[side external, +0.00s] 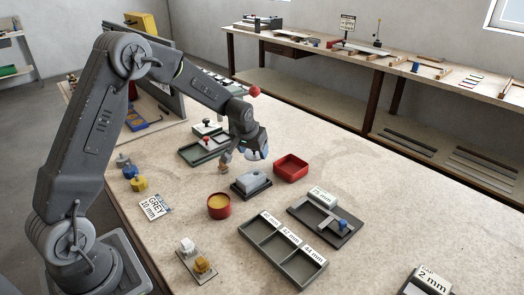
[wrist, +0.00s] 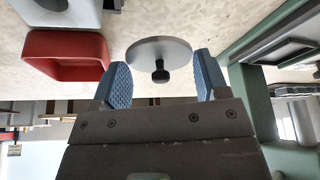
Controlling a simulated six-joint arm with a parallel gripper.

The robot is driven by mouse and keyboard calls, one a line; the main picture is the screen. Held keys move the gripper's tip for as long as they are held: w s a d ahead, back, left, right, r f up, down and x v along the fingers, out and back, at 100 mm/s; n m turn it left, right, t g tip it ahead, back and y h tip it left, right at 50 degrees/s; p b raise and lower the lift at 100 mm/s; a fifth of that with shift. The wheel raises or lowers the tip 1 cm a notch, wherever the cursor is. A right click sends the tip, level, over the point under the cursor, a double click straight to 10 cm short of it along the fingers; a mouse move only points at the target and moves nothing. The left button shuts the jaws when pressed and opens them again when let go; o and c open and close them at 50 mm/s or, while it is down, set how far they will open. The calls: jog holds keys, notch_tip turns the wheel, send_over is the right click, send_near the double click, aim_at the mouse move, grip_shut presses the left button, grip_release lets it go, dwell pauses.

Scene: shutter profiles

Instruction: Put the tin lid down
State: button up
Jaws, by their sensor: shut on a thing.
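The tin lid (wrist: 150,50) is a flat grey disc with a dark knob. In the wrist view it sits between the two blue fingers of my gripper (wrist: 163,80), its knob pointing toward the wrist. My gripper is shut on the lid, at its rim as far as I can tell. In the side view my gripper (side external: 257,153) hangs above the table, behind the grey block and left of the red square tray; the lid is hard to make out there. A round red tin (side external: 219,206) with yellow inside stands open on the table nearer the front.
The red square tray (side external: 291,168) also shows in the wrist view (wrist: 65,55). A grey block on a dark base (side external: 251,183), green trays (side external: 205,152), a three-compartment tray (side external: 282,249) and a dark gauge plate (side external: 325,222) stand around. The table's right side is largely clear.

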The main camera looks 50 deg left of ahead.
jog(key=w, duration=0.1)
jog(key=w+a+f, duration=0.1)
jog(key=w, duration=0.1)
jog(key=shift+a+f, duration=0.1)
jog(key=shift+f, duration=0.2)
jog(key=shift+w+a+f, duration=0.35)
jog(key=shift+w+f, duration=0.25)
jog(key=shift+w, duration=0.15)
jog(key=shift+w+a+f, duration=0.3)
jog(key=shift+w+f, duration=0.25)
jog(key=shift+w, duration=0.15)
